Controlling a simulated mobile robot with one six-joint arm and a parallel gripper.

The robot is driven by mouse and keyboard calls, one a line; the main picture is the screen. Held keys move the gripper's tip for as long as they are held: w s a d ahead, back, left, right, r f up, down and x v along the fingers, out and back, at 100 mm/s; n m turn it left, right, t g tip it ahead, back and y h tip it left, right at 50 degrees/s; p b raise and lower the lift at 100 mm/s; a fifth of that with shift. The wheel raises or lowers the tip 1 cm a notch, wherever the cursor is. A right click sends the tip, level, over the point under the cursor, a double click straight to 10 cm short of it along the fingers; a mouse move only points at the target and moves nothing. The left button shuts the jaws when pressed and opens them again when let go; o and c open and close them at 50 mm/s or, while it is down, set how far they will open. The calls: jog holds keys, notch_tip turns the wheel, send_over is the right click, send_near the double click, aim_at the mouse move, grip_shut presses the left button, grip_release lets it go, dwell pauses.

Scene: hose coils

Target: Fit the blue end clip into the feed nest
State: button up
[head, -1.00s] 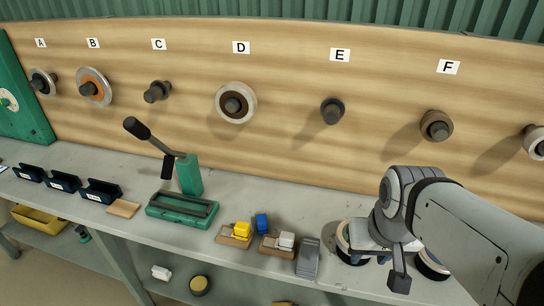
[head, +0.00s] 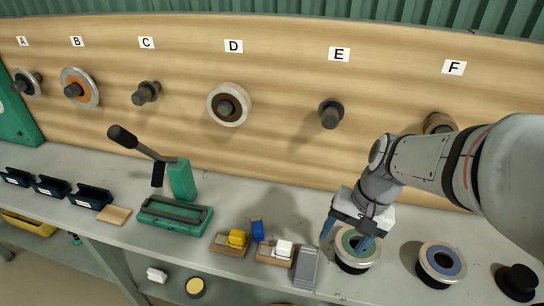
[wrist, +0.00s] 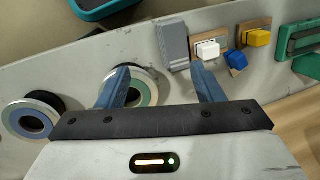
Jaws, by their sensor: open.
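The blue end clip (head: 257,230) stands on the grey bench between a yellow clip (head: 237,238) and a white clip (head: 283,248); it also shows in the wrist view (wrist: 236,61). The yellow and white clips sit on small wooden blocks. My gripper (head: 346,238) is open and empty, above a green-ringed coil and to the right of the blue clip. In the wrist view its blue fingers (wrist: 162,82) are spread apart, with the clips beyond the right finger. I cannot tell for sure which part is the feed nest.
A grey block (head: 306,267) stands between the white clip and the green-ringed coil (head: 345,264). A blue-ringed coil (head: 441,265) lies farther right. A green lever press (head: 175,214) stands left of the clips. Pegs labelled A to F line the wooden back board (head: 280,80).

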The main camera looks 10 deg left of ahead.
jog(key=w+a+f+m+g+y+p, duration=0.2)
jog(key=w+a+f+m+g+y, duration=0.1)
jog(key=w+a+f+m+y, duration=0.4)
jog(key=m+y+p, duration=0.1)
jog(key=m+y, duration=0.2)
jog(key=m, duration=0.2)
send_near(257, 224)
jog(key=shift+s+d+f, duration=0.1)
jog(key=shift+s+f, duration=0.1)
jog(key=shift+f, duration=0.35)
jog(key=shift+s+d+f, duration=0.1)
jog(key=shift+s+f, duration=0.1)
jog(key=shift+f, duration=0.35)
jog(key=shift+w+a+f, duration=0.1)
jog(key=shift+a+f, duration=0.1)
jog(key=p+x, duration=0.2)
jog(key=x, duration=0.5)
jog(key=shift+a+f, duration=0.1)
jog(key=shift+a, duration=0.25)
jog(key=shift+c, duration=0.3)
jog(key=c, duration=1.2)
jog(key=shift+o, duration=0.2)
